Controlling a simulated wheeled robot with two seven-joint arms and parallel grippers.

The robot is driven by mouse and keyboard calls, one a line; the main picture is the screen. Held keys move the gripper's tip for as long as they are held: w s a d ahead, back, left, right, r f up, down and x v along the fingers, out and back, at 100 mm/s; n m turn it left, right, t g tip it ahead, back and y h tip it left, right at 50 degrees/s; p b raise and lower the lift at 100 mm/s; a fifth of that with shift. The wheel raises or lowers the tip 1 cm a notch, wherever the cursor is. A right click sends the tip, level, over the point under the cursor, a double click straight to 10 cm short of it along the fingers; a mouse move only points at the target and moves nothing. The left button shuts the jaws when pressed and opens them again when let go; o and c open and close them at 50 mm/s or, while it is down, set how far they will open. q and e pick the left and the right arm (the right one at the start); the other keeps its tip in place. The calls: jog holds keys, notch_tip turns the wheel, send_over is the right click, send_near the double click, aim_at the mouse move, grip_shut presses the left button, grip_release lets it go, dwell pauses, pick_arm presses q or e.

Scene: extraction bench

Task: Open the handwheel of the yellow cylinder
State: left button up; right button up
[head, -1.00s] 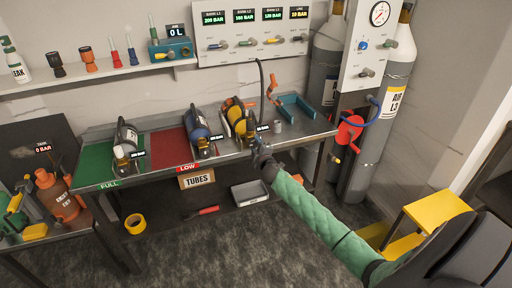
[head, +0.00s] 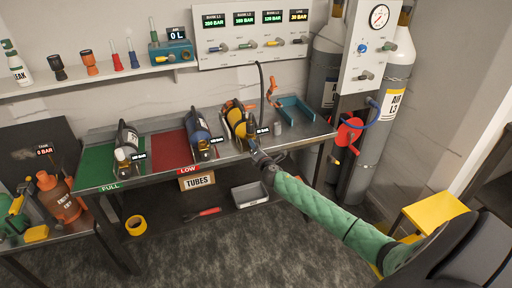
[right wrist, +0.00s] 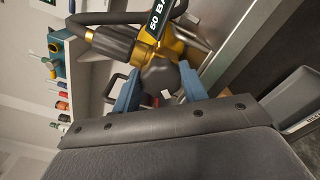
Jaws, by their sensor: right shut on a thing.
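The yellow cylinder (head: 236,119) lies on the steel bench, third in the row, with its valve end toward the front edge. In the right wrist view its brass valve (right wrist: 172,50) shows with a black hose fitting beside it and a dark handwheel (right wrist: 161,78) at the near end. My right gripper (head: 252,146) is at the valve end of the cylinder. In the right wrist view its two blue fingers (right wrist: 158,92) stand on either side of the handwheel and are shut on it. My left gripper is not in view.
A small grey cup (head: 278,128) and a teal holder (head: 296,108) are to the right. A black hose (head: 261,82) rises behind the yellow cylinder.

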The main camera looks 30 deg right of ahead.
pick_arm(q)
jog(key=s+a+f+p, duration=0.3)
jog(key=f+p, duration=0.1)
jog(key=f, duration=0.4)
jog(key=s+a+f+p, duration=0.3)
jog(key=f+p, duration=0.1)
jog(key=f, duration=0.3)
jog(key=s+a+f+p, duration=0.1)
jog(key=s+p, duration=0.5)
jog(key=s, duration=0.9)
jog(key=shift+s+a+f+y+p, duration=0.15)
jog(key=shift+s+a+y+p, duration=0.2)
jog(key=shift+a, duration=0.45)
pick_arm(e)
jog(key=n, duration=2.6)
jog(key=shift+a+f, duration=0.2)
jog(key=shift+a, duration=0.2)
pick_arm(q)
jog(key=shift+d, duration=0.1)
pick_arm(e)
jog(key=shift+n, duration=0.3)
jog(key=o, duration=1)
